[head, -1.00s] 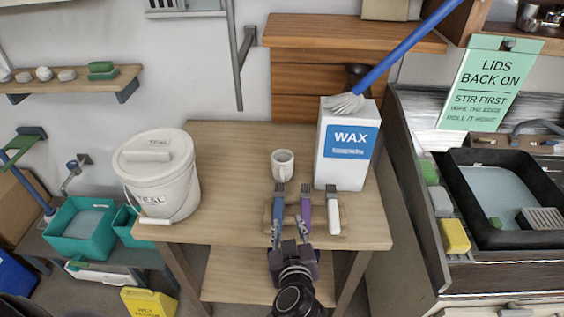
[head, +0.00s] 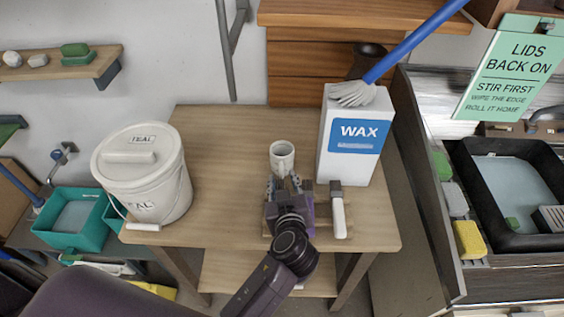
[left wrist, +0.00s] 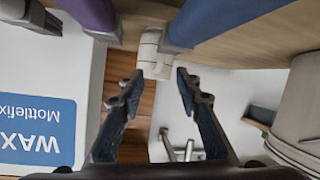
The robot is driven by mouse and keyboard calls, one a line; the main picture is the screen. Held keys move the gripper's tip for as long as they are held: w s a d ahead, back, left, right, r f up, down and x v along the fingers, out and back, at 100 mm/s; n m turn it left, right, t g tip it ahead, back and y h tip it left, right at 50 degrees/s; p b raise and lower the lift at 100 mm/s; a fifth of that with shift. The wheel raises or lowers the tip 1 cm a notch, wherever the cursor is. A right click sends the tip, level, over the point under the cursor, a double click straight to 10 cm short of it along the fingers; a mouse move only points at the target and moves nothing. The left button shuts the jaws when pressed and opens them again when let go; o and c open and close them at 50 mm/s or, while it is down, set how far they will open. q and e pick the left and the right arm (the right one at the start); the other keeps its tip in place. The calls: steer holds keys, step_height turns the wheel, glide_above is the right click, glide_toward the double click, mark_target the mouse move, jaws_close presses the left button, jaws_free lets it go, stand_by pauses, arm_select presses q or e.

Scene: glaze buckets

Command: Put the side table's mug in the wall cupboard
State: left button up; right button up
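The white mug (head: 282,158) stands upright on the wooden side table (head: 225,215), left of the wax box. In the left wrist view the mug (left wrist: 154,56) shows just beyond the gap between the fingertips, partly covered by a blue handle. My left gripper (head: 289,183) is over the front of the table, just in front of the mug in the head view. In the left wrist view its fingers (left wrist: 158,88) are apart with nothing between them. I cannot make out the wall cupboard for certain. My right gripper is not in view.
A white wax box (head: 352,155) stands right of the mug, and a lidded bucket (head: 150,185) stands at the left. A white-handled brush (head: 338,215) lies right of my gripper. Blue and purple handles (left wrist: 92,14) are close to the fingers.

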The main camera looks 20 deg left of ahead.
mark_target(281, 171)
arm_select(q)
steer(key=x, duration=0.4)
steer(key=shift+f, duration=0.15)
steer(key=shift+s+d, duration=0.1)
steer(key=shift+s, duration=0.05)
steer(key=shift+c, duration=0.4)
jaws_close()
